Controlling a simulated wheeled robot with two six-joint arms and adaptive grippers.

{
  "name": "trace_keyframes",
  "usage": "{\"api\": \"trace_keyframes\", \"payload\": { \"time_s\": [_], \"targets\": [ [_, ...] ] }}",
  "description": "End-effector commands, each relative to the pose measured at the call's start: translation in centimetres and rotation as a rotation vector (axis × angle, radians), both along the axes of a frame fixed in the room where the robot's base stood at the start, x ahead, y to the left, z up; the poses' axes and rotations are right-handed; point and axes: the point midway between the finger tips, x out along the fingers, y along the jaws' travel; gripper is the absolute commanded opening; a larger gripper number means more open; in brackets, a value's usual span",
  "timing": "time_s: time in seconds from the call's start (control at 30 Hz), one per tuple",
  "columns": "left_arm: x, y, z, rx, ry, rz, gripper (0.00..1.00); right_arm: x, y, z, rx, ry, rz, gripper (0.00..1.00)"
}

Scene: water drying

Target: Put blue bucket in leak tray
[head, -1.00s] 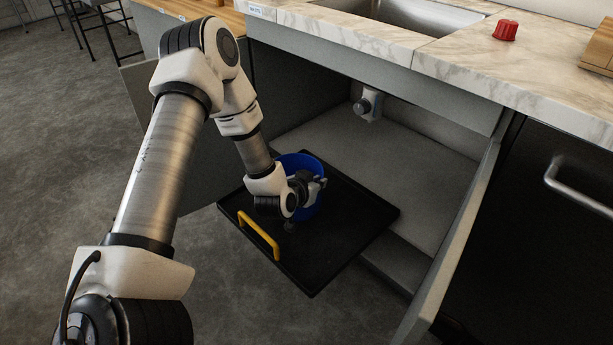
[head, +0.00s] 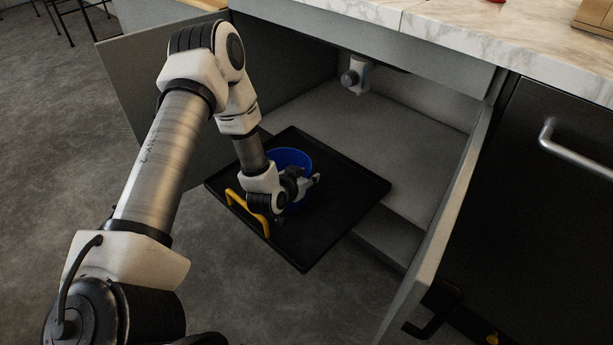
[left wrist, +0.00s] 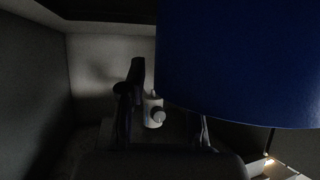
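The blue bucket (head: 289,155) is over the black leak tray (head: 330,225), near its middle. I cannot tell whether its base touches the tray, because my wrist hides its lower part. My left gripper (head: 314,181) is at the bucket's near side and appears shut on it. In the left wrist view the bucket (left wrist: 240,60) fills the upper right. One dark finger shows left of the bucket, and the other is partly hidden behind it. The tray has a yellow handle (head: 248,213) on its near left edge. My right gripper is not in view.
The tray sticks out of the open grey cabinet (head: 370,130), between two open doors. A pipe fitting (head: 356,75) hangs inside at the back. The marble counter (head: 480,35) lies above. The cabinet floor behind the tray is clear.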

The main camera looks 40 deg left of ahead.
Motion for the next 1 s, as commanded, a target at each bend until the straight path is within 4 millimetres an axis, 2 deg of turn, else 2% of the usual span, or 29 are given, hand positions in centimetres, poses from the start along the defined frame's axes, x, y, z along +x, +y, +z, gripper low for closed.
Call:
{"api": "trace_keyframes", "payload": {
  "time_s": [0.17,0.27,0.6,0.77,0.87,0.97,1.0],
  "targets": [
    [0.0,0.0,0.5,0.0,-0.001,0.0,0.33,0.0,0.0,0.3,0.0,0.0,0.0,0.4],
    [-1.1,-0.1,1.1,-0.003,0.003,0.002,0.33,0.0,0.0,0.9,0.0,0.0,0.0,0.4],
    [-8.3,-1.5,5.3,-0.005,0.003,0.002,0.33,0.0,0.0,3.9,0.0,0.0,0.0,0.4],
    [-10.2,-2.0,6.0,-0.003,0.005,-0.001,0.33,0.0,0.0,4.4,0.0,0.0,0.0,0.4],
    [-11.0,-3.6,4.6,-0.022,0.071,-0.037,0.33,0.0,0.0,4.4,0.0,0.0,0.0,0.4],
    [-13.3,-7.5,0.9,-0.074,0.263,-0.113,0.33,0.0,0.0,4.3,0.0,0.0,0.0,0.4],
    [-15.1,-9.3,-1.0,-0.098,0.373,-0.14,0.33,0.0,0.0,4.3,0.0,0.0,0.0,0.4]
  ]
}}
